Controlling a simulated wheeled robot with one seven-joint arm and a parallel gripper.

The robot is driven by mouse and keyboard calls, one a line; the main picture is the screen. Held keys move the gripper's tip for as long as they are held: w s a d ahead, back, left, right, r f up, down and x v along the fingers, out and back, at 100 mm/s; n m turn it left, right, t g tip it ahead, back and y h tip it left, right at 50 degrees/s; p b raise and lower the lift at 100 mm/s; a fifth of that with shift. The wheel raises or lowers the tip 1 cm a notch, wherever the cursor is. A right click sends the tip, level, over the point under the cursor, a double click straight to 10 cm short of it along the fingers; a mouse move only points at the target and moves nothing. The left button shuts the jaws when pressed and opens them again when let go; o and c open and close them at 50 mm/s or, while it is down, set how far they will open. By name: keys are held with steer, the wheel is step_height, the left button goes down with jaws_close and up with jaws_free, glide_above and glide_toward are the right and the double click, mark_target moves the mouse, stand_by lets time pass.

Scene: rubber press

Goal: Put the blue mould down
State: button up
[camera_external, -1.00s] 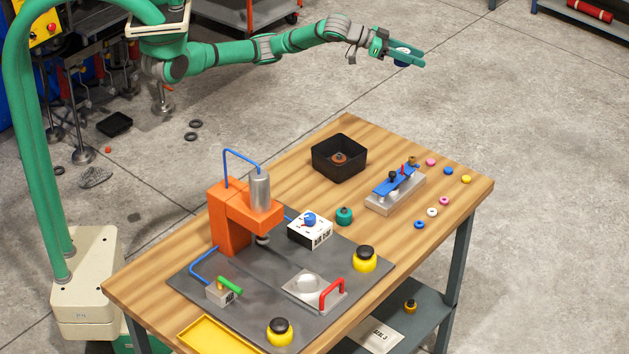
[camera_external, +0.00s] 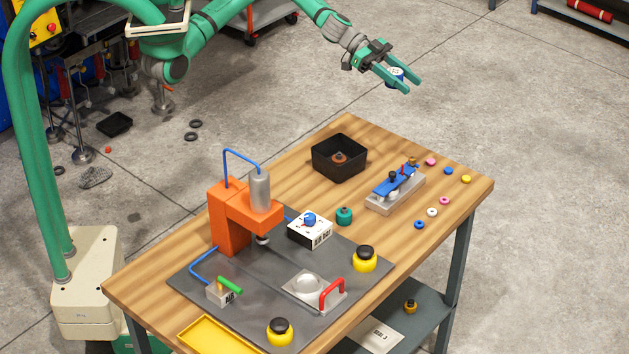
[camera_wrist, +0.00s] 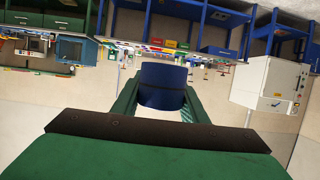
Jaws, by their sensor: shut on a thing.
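The blue mould (camera_external: 395,75) is held between the green fingers of my gripper (camera_external: 398,82). It is in the air above and beyond the far right part of the wooden table (camera_external: 265,185), clear of any surface.
An orange press (camera_external: 230,215) stands on a grey plate (camera_external: 210,275). A black tray (camera_external: 325,170), a metal block with a blue clamp (camera_external: 397,190), a white control box (camera_external: 312,232), two yellow-black buttons (camera_external: 365,260) and small coloured rings (camera_external: 432,212) occupy the tabletop. Bare wood shows between them.

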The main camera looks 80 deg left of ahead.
steer(key=s+d+f+m+g+h, duration=0.2)
steer(key=s+d+f+m+g, duration=0.25)
steer(key=s+d, duration=0.35)
steer(key=s+d+f+m+g+h, duration=0.2)
steer(key=s+d+f+m+g, duration=0.15)
steer(key=s+d+f, duration=0.35)
steer(key=s+f+m+g, duration=0.2)
steer(key=s+f+g, duration=0.1)
steer(key=s+f, duration=0.45)
steer(key=w+d+f, duration=0.2)
steer(key=w+f, duration=0.1)
steer(key=w+d+f, duration=0.2)
steer(key=w+f, duration=0.2)
steer(key=w+d+f, duration=0.3)
steer(key=w, duration=0.1)
steer(key=shift+f, duration=0.3)
step_height(320, 180, down, 3)
steer(key=shift+d, duration=0.15)
steer(key=shift+f, duration=0.1)
steer(key=shift+f, duration=0.6)
